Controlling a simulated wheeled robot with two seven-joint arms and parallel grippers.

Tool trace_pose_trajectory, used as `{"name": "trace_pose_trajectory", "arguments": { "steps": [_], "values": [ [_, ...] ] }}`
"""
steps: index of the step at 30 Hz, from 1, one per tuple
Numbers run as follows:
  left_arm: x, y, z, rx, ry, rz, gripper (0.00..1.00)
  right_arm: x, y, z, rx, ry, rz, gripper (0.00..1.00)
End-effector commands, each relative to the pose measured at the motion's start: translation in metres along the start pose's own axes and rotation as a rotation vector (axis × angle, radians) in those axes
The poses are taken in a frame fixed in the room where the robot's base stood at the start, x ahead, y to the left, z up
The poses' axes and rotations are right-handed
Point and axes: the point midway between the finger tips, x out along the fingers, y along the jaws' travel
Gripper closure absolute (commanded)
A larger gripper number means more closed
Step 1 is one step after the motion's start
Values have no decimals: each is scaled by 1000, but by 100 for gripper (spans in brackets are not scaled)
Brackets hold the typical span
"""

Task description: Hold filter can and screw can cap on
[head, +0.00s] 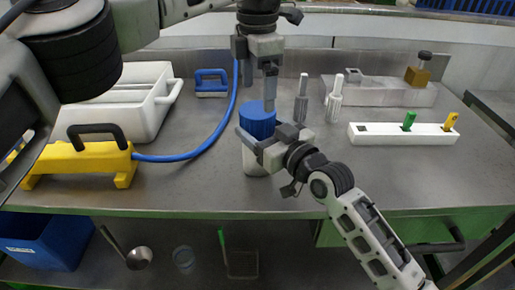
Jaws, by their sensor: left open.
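The white filter can (256,163) stands upright on the grey worktop. The blue can cap (257,121) sits on top of it; I cannot tell how tightly it is seated. My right gripper (258,143) comes in from the lower right and is shut on the can just below the cap. One finger crosses the can's front; the other is mostly hidden behind it. My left gripper (260,84) points down above the cap, open and empty, with its longer-looking finger near the cap's top right.
A yellow stand (80,163) with a blue hose (215,135) and a white case (115,95) are at left. Two grey-white tools (334,103) stand behind right, near a white block (400,134) with green and yellow handles. The worktop's front right is clear beyond my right arm.

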Motion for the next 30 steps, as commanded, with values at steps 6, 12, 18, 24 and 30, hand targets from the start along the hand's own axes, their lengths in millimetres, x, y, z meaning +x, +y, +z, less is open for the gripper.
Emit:
{"name": "trace_pose_trajectory", "arguments": {
  "steps": [6, 12, 18, 24, 30],
  "values": [
    [0, 0, 0, -44, 0, -2, 22, 0, 0, 0, -1, -1, 0, 96],
    [1, -2, 1, -339, 0, -4, 22, 0, 0, 0, -1, -1, 0, 96],
    [1, -1, 0, -652, 1, -2, 22, 0, 0, 0, -1, -1, 0, 96],
    [0, 0, 0, -783, 0, -1, 22, 0, 0, 0, -1, -1, 1, 96],
    [0, 0, 0, -788, 0, 0, 22, 0, 0, 0, -1, -1, 1, 96]
  ]
}}
